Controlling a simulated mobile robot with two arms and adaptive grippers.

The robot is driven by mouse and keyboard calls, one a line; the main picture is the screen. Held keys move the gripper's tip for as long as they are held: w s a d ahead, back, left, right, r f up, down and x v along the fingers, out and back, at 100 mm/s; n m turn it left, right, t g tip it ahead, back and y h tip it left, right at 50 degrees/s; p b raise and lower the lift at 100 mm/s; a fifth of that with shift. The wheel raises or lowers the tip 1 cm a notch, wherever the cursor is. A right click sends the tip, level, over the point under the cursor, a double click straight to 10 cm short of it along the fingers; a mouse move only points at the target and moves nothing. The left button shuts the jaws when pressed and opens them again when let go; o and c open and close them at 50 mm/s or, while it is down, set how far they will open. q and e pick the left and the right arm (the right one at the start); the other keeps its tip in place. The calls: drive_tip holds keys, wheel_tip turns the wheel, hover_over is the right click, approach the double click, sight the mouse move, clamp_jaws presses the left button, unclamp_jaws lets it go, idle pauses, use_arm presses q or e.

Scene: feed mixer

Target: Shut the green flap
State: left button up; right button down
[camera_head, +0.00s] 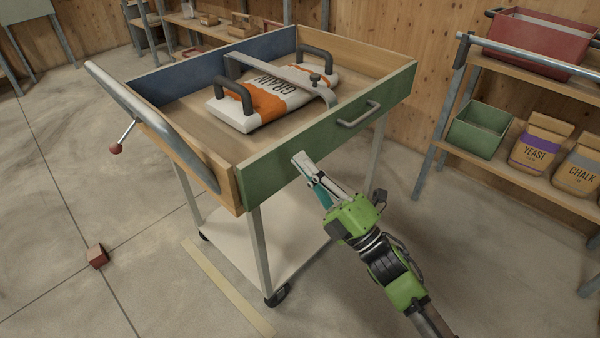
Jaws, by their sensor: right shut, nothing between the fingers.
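The green flap (275,163) is the front wall of a wooden tray on a wheeled cart. It stands upright, closing the tray's near side, with a grey bar handle (358,114) on its right half. My right gripper (298,158) is shut and empty, with its fingertips at the flap's outer face, left of the handle. I cannot tell whether they touch it. My left gripper is not in view.
A grain bag (262,100) lies in the tray under a metal strap. A lever with a red knob (116,149) sticks out at the tray's left. Shelves at right hold a green bin (478,130) and bags. A small reddish block (97,257) lies on the open floor at left.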

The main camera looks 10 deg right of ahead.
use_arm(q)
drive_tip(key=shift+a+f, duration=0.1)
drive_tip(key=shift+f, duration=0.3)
use_arm(e)
drive_tip(key=s+d, duration=0.6)
drive_tip(key=shift+s+f, duration=0.15)
drive_tip(key=shift+s, duration=0.1)
